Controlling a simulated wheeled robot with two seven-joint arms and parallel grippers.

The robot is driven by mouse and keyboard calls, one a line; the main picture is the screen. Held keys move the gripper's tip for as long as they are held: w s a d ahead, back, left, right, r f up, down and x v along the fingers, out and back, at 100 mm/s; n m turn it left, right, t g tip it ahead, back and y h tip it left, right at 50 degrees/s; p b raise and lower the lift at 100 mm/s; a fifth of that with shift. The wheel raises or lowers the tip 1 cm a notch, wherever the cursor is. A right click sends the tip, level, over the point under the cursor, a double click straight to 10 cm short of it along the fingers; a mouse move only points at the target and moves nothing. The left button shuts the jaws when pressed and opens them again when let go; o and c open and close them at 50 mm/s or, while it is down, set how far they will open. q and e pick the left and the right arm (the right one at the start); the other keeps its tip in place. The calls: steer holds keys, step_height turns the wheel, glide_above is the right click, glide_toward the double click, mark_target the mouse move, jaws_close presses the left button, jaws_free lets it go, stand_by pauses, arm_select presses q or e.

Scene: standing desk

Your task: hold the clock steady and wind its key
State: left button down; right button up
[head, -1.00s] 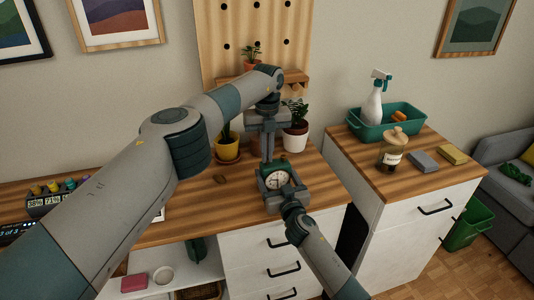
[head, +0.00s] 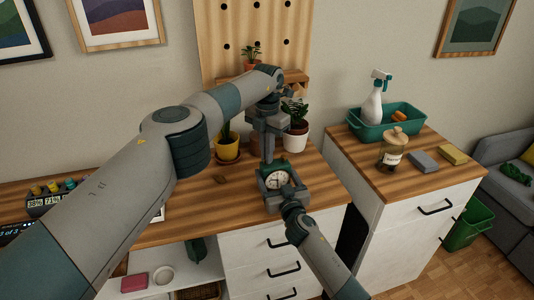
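The clock (head: 278,179), a small green case with a round white dial facing me, stands near the front edge of the wooden desk. My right gripper (head: 281,190) reaches it from the front, with grey fingers along both sides of the case, seemingly clamped on it. My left gripper (head: 267,158) points straight down from above, its fingertips at the top of the clock, towards the back. The key is not visible; the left fingers and the case hide that spot. I cannot tell whether the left fingers are closed on anything.
Potted plants (head: 297,139) stand behind the clock by the pegboard (head: 222,20). A right-hand cabinet holds a green tub (head: 374,128), a spray bottle (head: 372,105), a jar (head: 393,150) and sponges (head: 453,154). The desk is bare just right of the clock.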

arm_select(q)
steer(key=m, duration=0.6)
steer(key=shift+m, duration=0.3)
steer(key=m, duration=1.1)
steer(key=shift+m, duration=0.4)
steer(key=m, duration=0.5)
steer(key=shift+m, duration=0.4)
arm_select(e)
steer(key=shift+f, duration=0.1)
arm_select(q)
steer(key=c, duration=1.9)
jaws_free()
steer(key=shift+c, duration=0.2)
steer(key=shift+r, duration=0.2)
